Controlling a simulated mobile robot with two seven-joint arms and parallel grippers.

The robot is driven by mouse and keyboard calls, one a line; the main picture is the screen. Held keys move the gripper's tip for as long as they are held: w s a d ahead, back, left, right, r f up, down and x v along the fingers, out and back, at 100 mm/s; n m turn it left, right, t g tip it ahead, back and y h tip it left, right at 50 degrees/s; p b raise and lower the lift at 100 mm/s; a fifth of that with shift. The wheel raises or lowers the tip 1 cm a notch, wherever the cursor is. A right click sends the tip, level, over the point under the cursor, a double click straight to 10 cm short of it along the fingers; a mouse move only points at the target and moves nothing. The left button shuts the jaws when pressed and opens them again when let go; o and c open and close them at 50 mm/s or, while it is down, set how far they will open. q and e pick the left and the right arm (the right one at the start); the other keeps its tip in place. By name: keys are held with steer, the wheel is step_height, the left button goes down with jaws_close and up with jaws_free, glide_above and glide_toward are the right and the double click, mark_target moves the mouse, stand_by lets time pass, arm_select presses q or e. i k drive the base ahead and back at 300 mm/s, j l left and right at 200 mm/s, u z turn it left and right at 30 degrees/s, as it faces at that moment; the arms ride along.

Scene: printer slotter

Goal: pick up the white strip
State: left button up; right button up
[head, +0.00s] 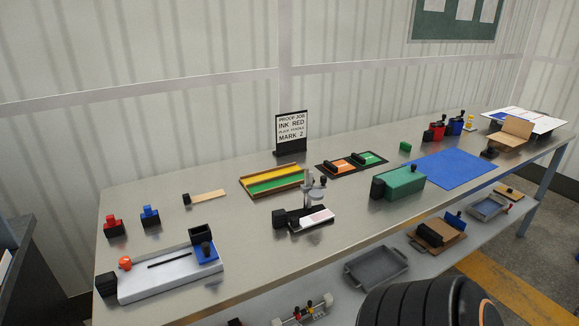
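A small white strip-like piece with a pinkish patch (318,217) lies on a black holder beside a grey upright post, near the middle of the table. A longer white slab with a black slot (150,286) lies at the front left, with an orange knob and a blue block on it. I cannot tell for sure which of these is the white strip. Neither of my grippers is in view. A dark ribbed part of my own body covers the bottom right.
The metal table (330,240) also holds a yellow-green tray (272,191), a black sign (291,133), a green box (404,182), a blue mat (450,170) and red and blue stamps (150,214) at left. A lower shelf holds grey trays (375,268). Bare tabletop shows front centre.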

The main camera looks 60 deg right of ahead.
mark_target(297, 224)
steer(key=z, duration=2)
steer(key=i+l, duration=0.1)
steer(key=l, duration=0.25)
steer(key=i+l, duration=0.1)
steer(key=l, duration=0.25)
steer(key=i+l, duration=0.15)
steer(key=l, duration=0.2)
steer(key=i+l, duration=0.1)
steer(key=l, duration=0.25)
steer(key=i+l, duration=0.1)
steer(key=l, duration=0.2)
